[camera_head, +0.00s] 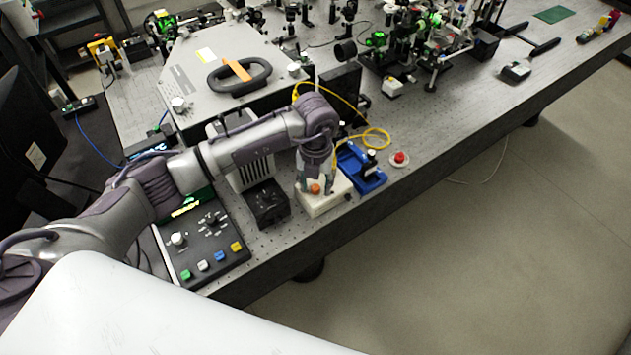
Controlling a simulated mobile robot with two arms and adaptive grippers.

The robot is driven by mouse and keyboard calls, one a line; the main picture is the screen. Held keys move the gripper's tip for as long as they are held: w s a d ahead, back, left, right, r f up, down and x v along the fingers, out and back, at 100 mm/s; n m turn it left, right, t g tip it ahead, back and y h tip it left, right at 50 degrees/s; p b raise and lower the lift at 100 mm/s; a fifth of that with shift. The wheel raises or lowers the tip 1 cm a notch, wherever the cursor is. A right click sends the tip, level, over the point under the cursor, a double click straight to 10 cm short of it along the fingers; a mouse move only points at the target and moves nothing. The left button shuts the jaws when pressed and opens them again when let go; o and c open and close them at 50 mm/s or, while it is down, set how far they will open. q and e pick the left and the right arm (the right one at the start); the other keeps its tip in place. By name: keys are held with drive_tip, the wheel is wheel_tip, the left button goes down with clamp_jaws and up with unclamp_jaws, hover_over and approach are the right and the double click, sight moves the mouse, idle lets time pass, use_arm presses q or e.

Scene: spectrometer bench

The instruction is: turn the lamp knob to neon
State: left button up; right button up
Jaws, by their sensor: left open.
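My left arm reaches in from the left, and its gripper (315,186) points down over a cream box (322,205) near the front edge of the bench. Its fingers are apart, one on each side of a small orange round part (315,189) on top of the box. I cannot tell whether they touch it. The black control panel (205,262) to the left bears a dark knob with markings around it (213,220), a pale knob (178,239) and several coloured buttons. No lamp name is readable, so I cannot tell which knob is the lamp knob. My right gripper is out of view.
A black box (268,207) stands between the panel and the cream box. A blue tray (360,172) and a red button (399,158) lie to the right. A yellow cable (372,134) loops behind. A grey instrument (207,100) and optics fill the back.

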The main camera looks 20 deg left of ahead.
use_arm(q)
drive_tip(key=shift+c, duration=1.1)
clamp_jaws()
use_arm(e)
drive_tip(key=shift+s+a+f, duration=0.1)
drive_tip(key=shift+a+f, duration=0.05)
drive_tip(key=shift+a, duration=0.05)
use_arm(q)
drive_tip(key=shift+f+m+b, duration=0.2)
drive_tip(key=shift+m+b, duration=0.5)
drive_tip(key=shift+b, duration=0.35)
drive_tip(key=m+b, duration=0.5)
drive_tip(key=b, duration=0.2)
drive_tip(key=shift+m, duration=0.4)
drive_tip(key=shift+r+m+b, duration=0.2)
drive_tip(key=shift+m+b, duration=1.2)
drive_tip(key=shift+b, duration=0.25)
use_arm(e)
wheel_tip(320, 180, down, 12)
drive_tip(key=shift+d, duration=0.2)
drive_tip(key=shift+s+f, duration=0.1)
use_arm(q)
drive_tip(key=shift+o, duration=1.1)
unclamp_jaws()
